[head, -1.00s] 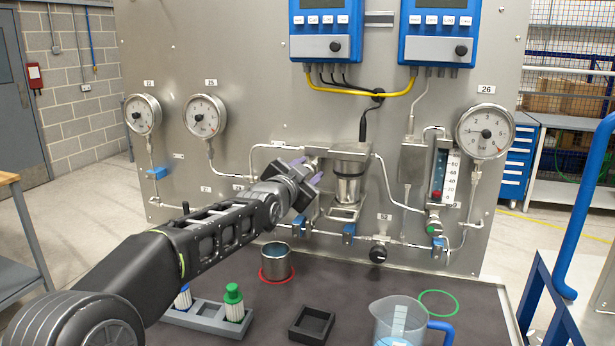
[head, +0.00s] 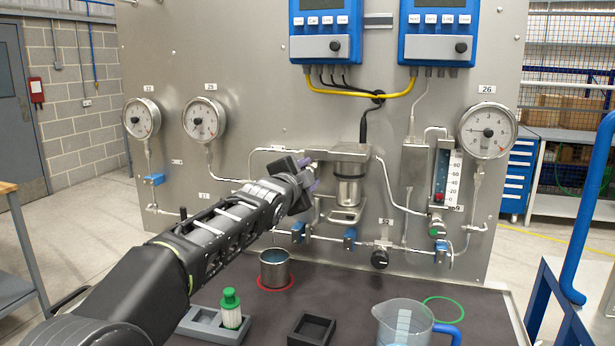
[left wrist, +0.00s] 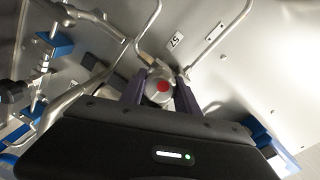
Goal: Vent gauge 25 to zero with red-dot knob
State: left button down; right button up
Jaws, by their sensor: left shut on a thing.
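Gauge 25 (head: 204,119) is a round white dial on the upper left of the metal panel. Its needle is too small to read surely. The red-dot knob (left wrist: 158,90) is a silver knob with a red dot on its face, on the pipework; in the head view my left gripper hides it. My left gripper (head: 309,175) reaches the panel left of the metal filter housing. In the left wrist view its purple fingers (left wrist: 161,97) are shut on the knob, one on each side. My right gripper is not in view.
Gauge 22 (head: 142,118) and gauge 26 (head: 487,131) flank the panel. Blue-handled valves (head: 349,238) and a black knob (head: 379,257) sit below. The bench holds a metal cup (head: 275,270), a black square tray (head: 312,329) and a measuring jug (head: 403,323).

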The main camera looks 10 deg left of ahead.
pick_arm(q)
jog(key=c, duration=0.9)
grip_release()
jog(key=s+b, duration=0.6)
jog(key=s, duration=0.1)
jog(key=shift+s+a+r, duration=0.2)
jog(key=shift+s+a, duration=0.1)
jog(key=shift+s, duration=0.1)
jog(key=shift+r, duration=0.1)
